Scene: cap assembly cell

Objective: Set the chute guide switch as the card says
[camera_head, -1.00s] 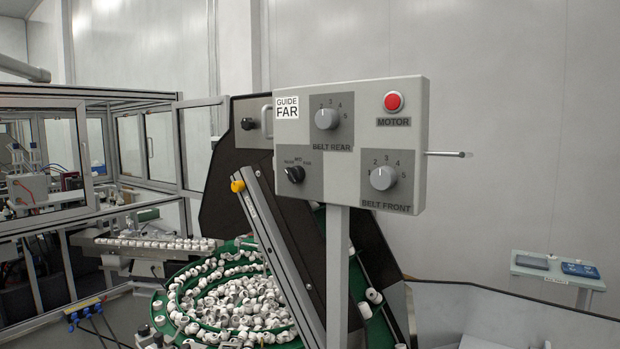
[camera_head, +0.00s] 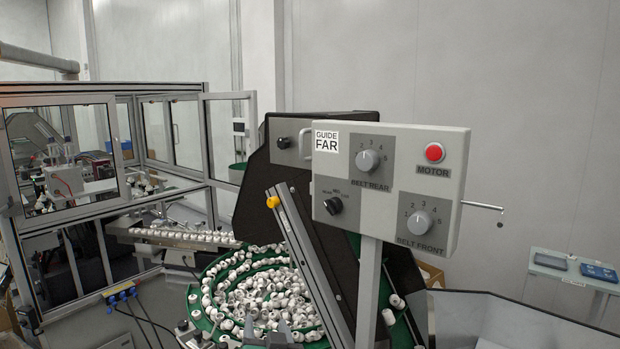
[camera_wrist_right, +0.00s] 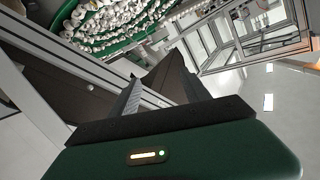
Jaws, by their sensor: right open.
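The white card (camera_head: 326,145) at the panel's upper left reads GUIDE FAR. Below it, the chute guide switch (camera_head: 333,205) is a black knob on a dark grey plate with small position labels above it. Its pointer is too small to read surely. My right gripper (camera_head: 266,326) shows as grey fingertips at the bottom edge, in front of the green bowl, well below and left of the switch. It is open, with nothing seen between its fingers. The right wrist view shows its dark fingers but not the switch. My left gripper is not in view.
The control panel (camera_head: 459,190) also bears the BELT REAR knob (camera_head: 368,160), BELT FRONT knob (camera_head: 420,223) and red MOTOR button (camera_head: 434,152). A slanted metal rail with a yellow knob (camera_head: 272,202) stands left of its post. The green bowl (camera_head: 208,272) holds many white caps.

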